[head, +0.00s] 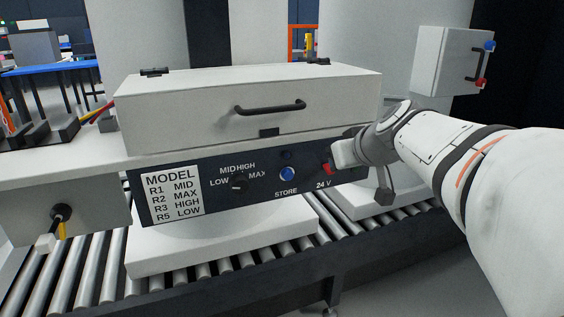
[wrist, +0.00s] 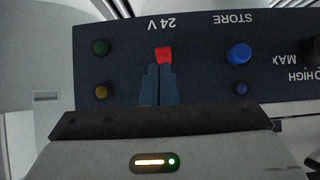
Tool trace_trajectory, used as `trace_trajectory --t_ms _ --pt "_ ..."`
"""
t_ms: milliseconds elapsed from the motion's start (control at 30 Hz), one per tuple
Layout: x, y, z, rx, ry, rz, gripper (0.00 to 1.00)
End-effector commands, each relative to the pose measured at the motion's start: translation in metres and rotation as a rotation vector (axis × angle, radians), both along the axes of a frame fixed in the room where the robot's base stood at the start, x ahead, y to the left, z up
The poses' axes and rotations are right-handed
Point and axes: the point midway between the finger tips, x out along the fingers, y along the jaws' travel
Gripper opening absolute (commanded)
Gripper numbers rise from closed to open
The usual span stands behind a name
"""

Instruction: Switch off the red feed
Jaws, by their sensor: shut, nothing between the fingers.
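A red switch (head: 327,168) sits on the dark control panel (head: 213,207), above the label "24 V". It also shows in the wrist view (wrist: 163,54), where the picture is upside down. My gripper (wrist: 159,72) is shut and empty. Its fingertips are right at the red switch in the wrist view; whether they touch it I cannot tell. In the head view the gripper body hides the fingers and part of the panel's right end.
A blue button (head: 287,174) marked STORE and a black selector knob (head: 239,184) sit left of the switch. A lidded box with a black handle (head: 270,108) is above. A wall box (head: 450,60) with blue and red knobs stands right. Conveyor rollers (head: 85,272) run below.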

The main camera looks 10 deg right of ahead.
Motion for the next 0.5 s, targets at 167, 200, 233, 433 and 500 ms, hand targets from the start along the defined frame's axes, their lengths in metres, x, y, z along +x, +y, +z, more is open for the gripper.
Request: trace_trajectory --t_ms 167,200,233,433,500 --pt "0.001 0.006 0.004 0.000 0.000 0.011 0.00" --pt "0.001 0.007 0.005 0.000 0.000 0.014 0.00" --pt "0.001 0.007 0.007 0.000 0.000 0.014 0.00" --pt "0.001 0.009 0.016 0.000 0.001 0.018 0.00" --pt "0.001 0.009 0.016 0.000 0.001 0.018 0.00"
